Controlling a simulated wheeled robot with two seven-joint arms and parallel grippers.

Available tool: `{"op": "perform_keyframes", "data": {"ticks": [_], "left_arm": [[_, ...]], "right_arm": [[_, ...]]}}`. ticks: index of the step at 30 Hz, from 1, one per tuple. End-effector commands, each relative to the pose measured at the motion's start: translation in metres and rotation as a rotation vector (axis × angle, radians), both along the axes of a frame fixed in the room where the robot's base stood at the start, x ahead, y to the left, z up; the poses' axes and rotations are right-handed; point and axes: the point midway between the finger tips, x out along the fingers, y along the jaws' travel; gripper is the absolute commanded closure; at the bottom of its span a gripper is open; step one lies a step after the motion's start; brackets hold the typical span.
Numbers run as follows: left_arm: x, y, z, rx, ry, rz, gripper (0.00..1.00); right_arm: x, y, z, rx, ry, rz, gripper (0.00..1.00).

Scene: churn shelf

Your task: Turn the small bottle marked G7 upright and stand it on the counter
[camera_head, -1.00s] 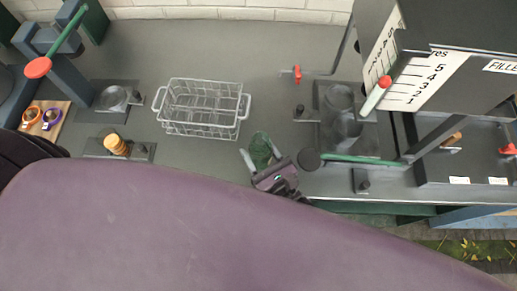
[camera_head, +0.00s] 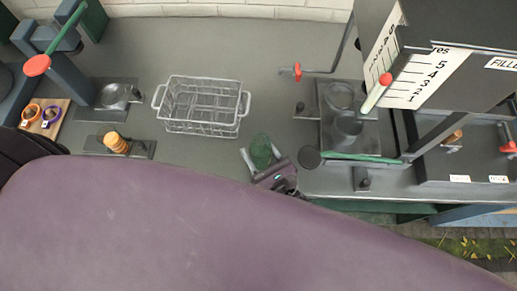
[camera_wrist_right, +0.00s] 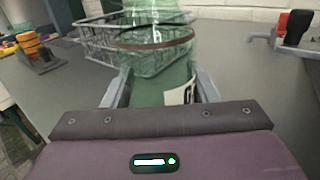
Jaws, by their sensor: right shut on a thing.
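A green see-through bottle (camera_head: 261,151) is between the fingers of my right gripper (camera_head: 264,160), in front of the wire basket. The right wrist view shows the bottle (camera_wrist_right: 160,65) large, with a brownish ring round it and a white label with a partly hidden dark mark. My right gripper (camera_wrist_right: 160,92) is shut on it, one finger on each side. From the head it looks rounded, as if seen nearly end-on. I cannot tell whether its base touches the counter (camera_head: 225,50). My left gripper is not in view.
A wire basket (camera_head: 201,126) stands behind the bottle. To the right are a lever with a green rod and dark knob (camera_head: 310,157) and clear glass vessels (camera_head: 346,128). An orange ribbed piece (camera_head: 116,143) is at left.

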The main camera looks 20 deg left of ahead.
Motion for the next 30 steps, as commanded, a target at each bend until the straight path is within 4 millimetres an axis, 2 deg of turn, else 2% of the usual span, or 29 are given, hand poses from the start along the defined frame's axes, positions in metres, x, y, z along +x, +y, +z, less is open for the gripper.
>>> {"op": "perform_keyframes", "data": {"ticks": [9,10,15,21,24,30], "left_arm": [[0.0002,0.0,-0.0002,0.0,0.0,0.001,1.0],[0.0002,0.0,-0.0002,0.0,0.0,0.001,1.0],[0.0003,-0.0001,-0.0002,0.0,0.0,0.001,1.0],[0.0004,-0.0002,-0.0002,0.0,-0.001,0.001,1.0],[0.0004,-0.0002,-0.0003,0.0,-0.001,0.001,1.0],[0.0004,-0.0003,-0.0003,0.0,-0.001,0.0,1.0]], "right_arm": [[0.0004,0.0,-0.0035,0.001,-0.002,-0.001,0.71],[0.0004,0.0,-0.0035,0.0,-0.001,-0.001,0.44],[0.0001,-0.0001,-0.0038,0.001,-0.001,0.0,0.22],[-0.0001,-0.0001,-0.0041,0.0,0.0,0.0,0.21],[-0.0004,-0.0003,-0.0048,-0.002,0.001,0.0,0.35],[-0.0004,-0.0003,-0.0048,-0.002,0.001,0.0,0.35]]}}
